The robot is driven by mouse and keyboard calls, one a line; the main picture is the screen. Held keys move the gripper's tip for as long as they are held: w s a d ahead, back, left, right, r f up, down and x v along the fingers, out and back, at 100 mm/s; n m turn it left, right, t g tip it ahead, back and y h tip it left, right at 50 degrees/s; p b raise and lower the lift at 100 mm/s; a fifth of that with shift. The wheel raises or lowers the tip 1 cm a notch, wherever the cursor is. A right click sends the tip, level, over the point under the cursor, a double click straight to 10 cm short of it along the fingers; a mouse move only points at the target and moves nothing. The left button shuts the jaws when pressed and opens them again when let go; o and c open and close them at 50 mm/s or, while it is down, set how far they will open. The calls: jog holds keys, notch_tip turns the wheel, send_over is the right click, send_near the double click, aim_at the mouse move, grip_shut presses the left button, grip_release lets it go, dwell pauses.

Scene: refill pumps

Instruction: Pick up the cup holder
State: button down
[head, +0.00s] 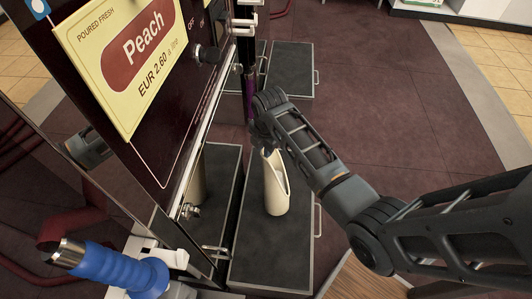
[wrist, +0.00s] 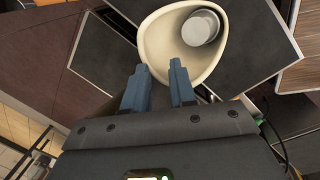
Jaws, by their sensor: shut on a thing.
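The cup holder (head: 276,198) is a cream, tube-like holder with a slanted open mouth, over the near dark tray in the head view. It is close to upright; I cannot tell whether its base touches the tray. In the wrist view the cup holder (wrist: 156,42) shows from above, with a pale grey round thing (wrist: 201,27) inside. My gripper (wrist: 160,68) has its two blue-grey fingers at the near rim of the cup holder, shut on its wall. In the head view my gripper (head: 267,146) is at the top of the holder, its fingers mostly hidden by the arm.
The glossy dark pump panel with a yellow Peach sign (head: 125,55) stands close on the left and mirrors a cream shape. A blue nozzle (head: 110,268) juts out at the lower left. The near tray (head: 245,262) and a far tray (head: 290,70) have metal handles. Open floor lies right.

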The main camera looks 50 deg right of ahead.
jog(key=shift+g+y, duration=0.3)
jog(key=shift+g, duration=0.5)
jog(key=s+f, duration=0.1)
jog(key=s+a+f, duration=0.1)
jog(key=s, duration=0.1)
jog(key=s+a, duration=0.1)
jog(key=shift+s+f+p, duration=0.4)
jog(key=s+d+r+p, duration=0.2)
jog(key=s+d+r, duration=0.5)
jog(key=d, duration=0.1)
jog(key=shift+d+r, duration=0.15)
jog(key=shift+d, duration=0.25)
jog(key=c, duration=1.9)
grip_release()
jog(key=o, duration=1.5)
jog(key=shift+r, duration=0.15)
